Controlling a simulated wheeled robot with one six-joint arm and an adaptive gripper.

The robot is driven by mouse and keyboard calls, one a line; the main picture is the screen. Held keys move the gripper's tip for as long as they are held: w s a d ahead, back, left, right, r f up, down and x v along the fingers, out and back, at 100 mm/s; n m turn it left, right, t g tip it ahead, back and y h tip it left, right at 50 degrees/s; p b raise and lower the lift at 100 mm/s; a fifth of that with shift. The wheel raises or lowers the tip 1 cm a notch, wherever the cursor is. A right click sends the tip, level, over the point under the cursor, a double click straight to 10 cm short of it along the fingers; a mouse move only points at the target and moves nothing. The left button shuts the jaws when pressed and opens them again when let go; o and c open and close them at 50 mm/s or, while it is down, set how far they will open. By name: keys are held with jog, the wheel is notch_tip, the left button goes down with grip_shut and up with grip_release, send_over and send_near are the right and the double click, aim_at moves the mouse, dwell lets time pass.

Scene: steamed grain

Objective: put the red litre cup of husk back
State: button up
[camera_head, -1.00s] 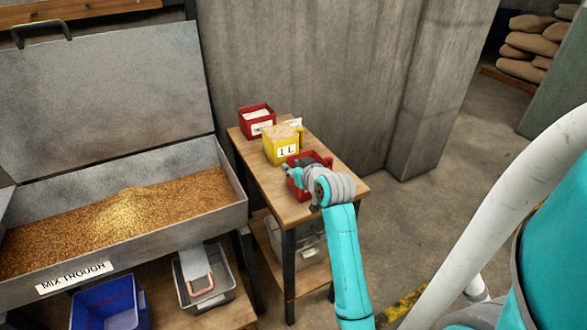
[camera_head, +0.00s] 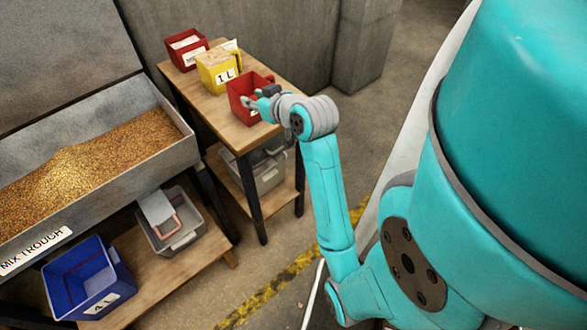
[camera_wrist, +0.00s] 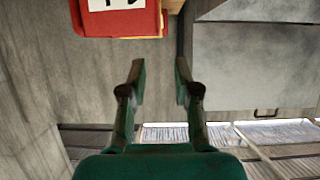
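A red cup (camera_head: 240,88) stands upright at the near end of a small wooden side table; its contents are hard to make out. My gripper (camera_head: 258,98) is at its right side in the head view, covering part of it. In the wrist view the gripper (camera_wrist: 159,68) is open, with nothing between its fingers. A second red cup (camera_head: 186,49), with pale contents and a label, stands at the table's far end.
A yellow 1 L cup (camera_head: 219,71) stands between the red cups on the side table (camera_head: 211,112). The mix trough (camera_head: 174,140) of grain is at left. A blue 4 L bin (camera_head: 88,280) and a grey bin (camera_head: 173,222) sit below it. Concrete wall lies behind.

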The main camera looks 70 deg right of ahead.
jog(key=s+a+f+n+t+y, duration=0.1)
jog(key=s+a+f, duration=0.1)
jog(key=a+f, duration=0.7)
jog(key=s+a+f+n+t+y, duration=0.15)
jog(key=a+f, duration=0.35)
jog(key=a, duration=0.7)
jog(key=s+a+n+y, duration=0.2)
jog(key=s+a, duration=0.5)
jog(key=s, duration=0.3)
jog(key=s+a+n+y, duration=0.2)
jog(key=s+a, duration=0.5)
jog(key=s, duration=0.3)
jog(key=shift+a+r+t+y, duration=0.2)
jog(key=shift+r+t+y, duration=0.15)
jog(key=shift+r+t, duration=0.1)
